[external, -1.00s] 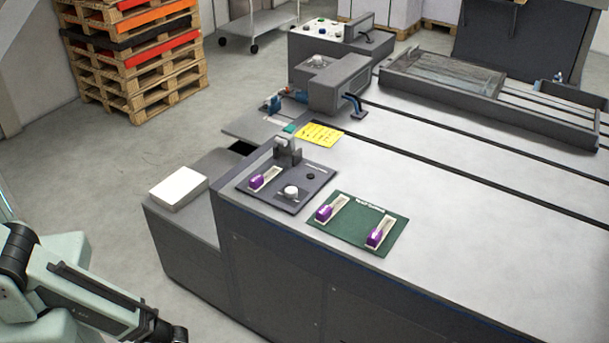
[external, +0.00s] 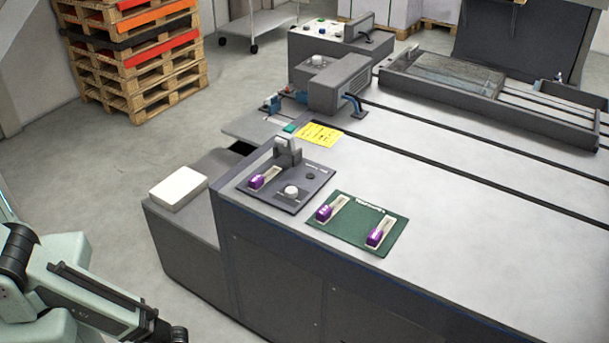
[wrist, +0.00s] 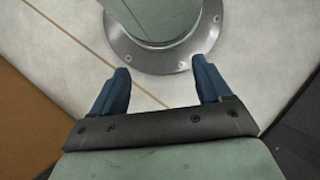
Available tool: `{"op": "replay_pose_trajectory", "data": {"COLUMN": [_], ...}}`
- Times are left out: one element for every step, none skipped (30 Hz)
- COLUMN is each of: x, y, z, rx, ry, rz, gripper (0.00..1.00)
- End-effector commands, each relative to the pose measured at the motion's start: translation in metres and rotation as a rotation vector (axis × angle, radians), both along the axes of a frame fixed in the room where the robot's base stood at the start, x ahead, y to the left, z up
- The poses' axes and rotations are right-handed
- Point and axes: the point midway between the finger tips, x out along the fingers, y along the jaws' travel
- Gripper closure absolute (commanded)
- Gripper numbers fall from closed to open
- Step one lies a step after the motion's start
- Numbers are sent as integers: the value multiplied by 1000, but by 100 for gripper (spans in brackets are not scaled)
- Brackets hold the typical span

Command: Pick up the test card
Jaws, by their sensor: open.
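I cannot tell for certain which thing is the test card. A white, flat, block-like stack (external: 179,188) lies on the low grey shelf at the left end of the machine in the external view. A yellow printed sheet (external: 320,134) lies flat on the machine top behind the dark control plate. My gripper (wrist: 160,64) shows in the wrist view with its two blue fingers wide apart and nothing between them. It is over the floor by a round bolted base flange, away from the machine. In the external view my arm is at the lower left, and its fingers are not visible there.
A dark plate (external: 313,180) holds one purple-ended unit and a white knob. A green mat (external: 347,238) holds two purple-ended units (external: 325,213). A grey box-shaped housing (external: 338,84) stands behind. Stacked pallets (external: 150,92) stand at the back left.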

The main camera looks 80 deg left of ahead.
Motion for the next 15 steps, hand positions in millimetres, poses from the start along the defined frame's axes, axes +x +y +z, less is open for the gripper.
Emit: {"op": "replay_pose_trajectory", "data": {"x": [0,0,2,4,7,12,18,24,34,42,51,63,72,82,93], "y": [0,0,0,0,1,1,2,3,4,5,7,9,10,12,14], "z": [0,0,0,0,1,1,2,3,5,7,9,13,16,19,23], "rx": [0,-1,-2,-3,-6,-10,-15,-20,-28,-35,-42,-53,-62,-69,-81], "ry": [0,0,-1,-2,-4,-7,-10,-15,-20,-25,-30,-37,-41,-47,-53], "rz": [0,-1,-2,-5,-8,-15,-22,-31,-44,-56,-68,-86,-101,-115,-134], "gripper": [22,22,22,22,22,22,22,22,22,22,22,22,22,22,22]}}
